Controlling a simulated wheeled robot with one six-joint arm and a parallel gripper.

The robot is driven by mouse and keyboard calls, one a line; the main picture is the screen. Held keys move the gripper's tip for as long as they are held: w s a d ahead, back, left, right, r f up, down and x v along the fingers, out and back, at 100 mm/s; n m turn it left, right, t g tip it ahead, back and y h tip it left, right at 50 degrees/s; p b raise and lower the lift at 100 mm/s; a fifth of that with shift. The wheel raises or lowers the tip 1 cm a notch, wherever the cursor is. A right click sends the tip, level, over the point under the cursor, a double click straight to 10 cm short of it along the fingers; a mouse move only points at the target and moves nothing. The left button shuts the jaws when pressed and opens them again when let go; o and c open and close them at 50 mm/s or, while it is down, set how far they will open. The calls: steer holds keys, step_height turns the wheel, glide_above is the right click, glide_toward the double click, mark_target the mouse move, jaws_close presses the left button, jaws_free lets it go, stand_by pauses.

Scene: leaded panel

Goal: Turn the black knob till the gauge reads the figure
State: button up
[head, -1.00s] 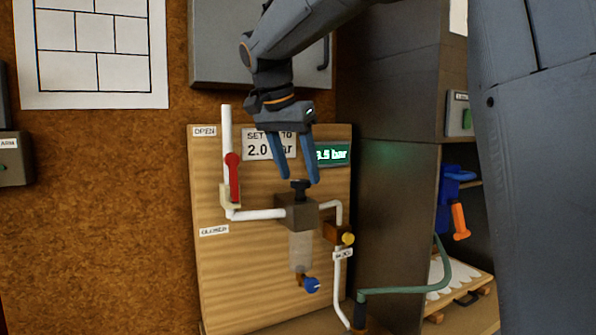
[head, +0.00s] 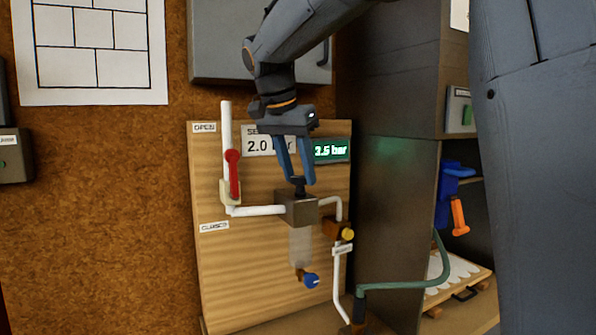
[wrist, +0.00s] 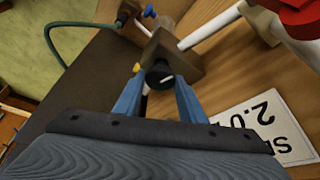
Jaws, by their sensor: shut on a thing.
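The black knob (head: 299,189) stands on top of the grey-brown regulator block (head: 297,209) on the wooden panel. My gripper (head: 300,182) points down from above and is shut on the knob. In the wrist view the round knob (wrist: 159,74) with a white pointer mark sits between my blue fingertips (wrist: 158,82). The white sign (head: 257,144) shows 2.0 and is partly hidden by my gripper.
A red lever (head: 233,174) stands upright on the white pipe at left, near the OPEN label (head: 204,127). A yellow knob (head: 347,234) and a blue knob (head: 311,281) sit lower on the panel. A grey cabinet (head: 220,45) hangs above.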

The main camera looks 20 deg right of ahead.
steer(key=n+t, duration=0.1)
steer(key=n, duration=0.2)
steer(key=shift+s+d+y, duration=0.1)
steer(key=shift+d+y, duration=0.05)
steer(key=shift+y, duration=0.25)
steer(key=n, duration=0.2)
steer(key=n+y, duration=0.1)
steer(key=shift+d+r+n+t, duration=0.1)
steer(key=shift+d+n+t, duration=0.05)
steer(key=shift+n+t, duration=0.2)
steer(key=n+y+p, duration=0.1)
steer(key=n, duration=0.2)
steer(key=shift+d+n+y, duration=0.1)
steer(key=shift+n+y, duration=0.2)
steer(key=shift+n, duration=0.05)
steer(key=shift+n+y+p, duration=0.5)
steer(key=shift+n+y, duration=0.3)
steer(key=shift+n, duration=1.1)
steer(key=o, duration=1)
